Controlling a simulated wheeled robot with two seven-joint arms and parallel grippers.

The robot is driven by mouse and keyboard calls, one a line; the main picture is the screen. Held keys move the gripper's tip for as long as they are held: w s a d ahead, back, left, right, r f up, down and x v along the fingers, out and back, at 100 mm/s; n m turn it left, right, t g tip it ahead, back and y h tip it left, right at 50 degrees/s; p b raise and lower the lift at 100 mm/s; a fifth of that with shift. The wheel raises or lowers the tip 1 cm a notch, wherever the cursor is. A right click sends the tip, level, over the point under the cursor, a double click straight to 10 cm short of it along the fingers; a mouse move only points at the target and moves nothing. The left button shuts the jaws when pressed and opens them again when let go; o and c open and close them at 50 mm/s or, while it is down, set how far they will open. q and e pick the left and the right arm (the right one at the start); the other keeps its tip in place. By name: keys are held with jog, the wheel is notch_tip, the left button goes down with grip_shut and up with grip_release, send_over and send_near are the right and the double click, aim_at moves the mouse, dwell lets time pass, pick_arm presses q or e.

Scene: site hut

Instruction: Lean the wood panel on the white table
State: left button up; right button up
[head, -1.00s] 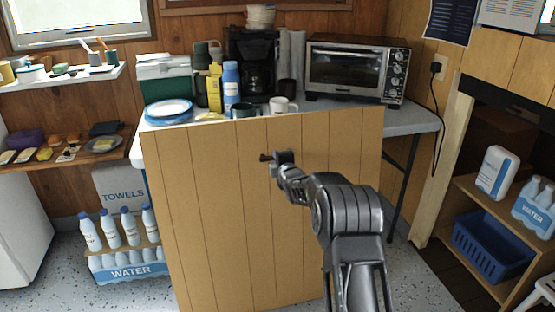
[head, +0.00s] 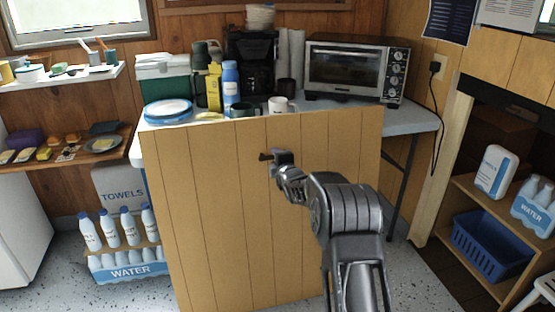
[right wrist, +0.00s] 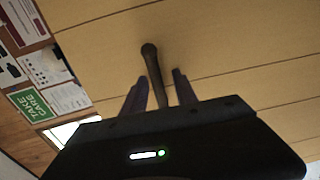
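The wood panel (head: 215,215) is a tan, vertically grooved board. It stands on the floor in front of the white table (head: 415,122), tilted slightly, with its top edge near the table's front edge; whether it touches there is hidden. A dark handle (right wrist: 151,62) sticks out from its face. My right gripper (head: 273,156) is at this handle, in front of the panel's upper middle. In the right wrist view the gripper (right wrist: 158,82) has its fingers apart on either side of the handle, with a visible gap. My left gripper is not in view.
On the table are a toaster oven (head: 345,70), a coffee maker (head: 252,65), bottles, mugs and blue-rimmed plates (head: 168,110) close behind the panel's top edge. Water bottles (head: 125,230) stand left of the panel. A shelf with a blue basket (head: 490,245) is at the right.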

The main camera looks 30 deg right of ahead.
jog(key=v, duration=0.7)
jog(key=shift+s+r+p, duration=0.25)
jog(key=shift+r+p, duration=0.15)
jog(key=shift+a, duration=0.1)
